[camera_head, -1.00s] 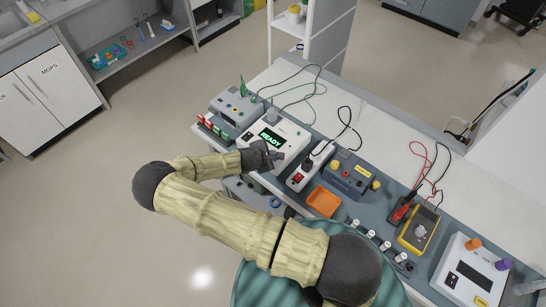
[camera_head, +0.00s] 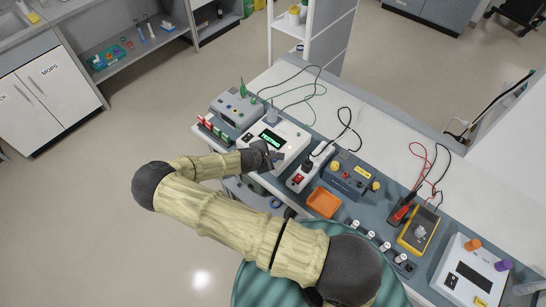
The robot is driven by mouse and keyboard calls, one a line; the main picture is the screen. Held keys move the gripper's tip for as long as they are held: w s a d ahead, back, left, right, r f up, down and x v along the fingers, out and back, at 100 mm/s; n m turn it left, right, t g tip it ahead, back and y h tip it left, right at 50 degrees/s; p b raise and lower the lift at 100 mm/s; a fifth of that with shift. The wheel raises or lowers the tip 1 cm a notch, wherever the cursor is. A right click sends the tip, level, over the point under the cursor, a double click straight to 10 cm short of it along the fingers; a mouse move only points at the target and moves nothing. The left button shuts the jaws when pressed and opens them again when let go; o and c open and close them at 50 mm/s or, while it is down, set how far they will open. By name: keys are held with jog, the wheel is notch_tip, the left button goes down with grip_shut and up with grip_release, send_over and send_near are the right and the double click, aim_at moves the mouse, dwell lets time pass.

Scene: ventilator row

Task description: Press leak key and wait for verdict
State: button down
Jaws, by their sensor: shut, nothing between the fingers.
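A white tester (camera_head: 289,137) with a lit green display (camera_head: 270,139) stands on the bench mat, left of the power strip. The display's green text is too small to read surely, but it looks like "TESTING". My gripper (camera_head: 272,157) is shut and empty at the front of this tester, just below the display. Its tips look close to or touching the front panel; I cannot tell which. The leak key is not clearly visible, with my gripper over that part of the panel.
A power strip with a red switch (camera_head: 306,170), a blue-grey box (camera_head: 350,174), an orange tray (camera_head: 323,201) and a yellow multimeter (camera_head: 419,230) stand to the right. Cables lie behind them.

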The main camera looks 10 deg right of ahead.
jog(key=shift+r, duration=0.3)
jog(key=shift+r+p, duration=1.85)
jog(key=shift+r, duration=0.7)
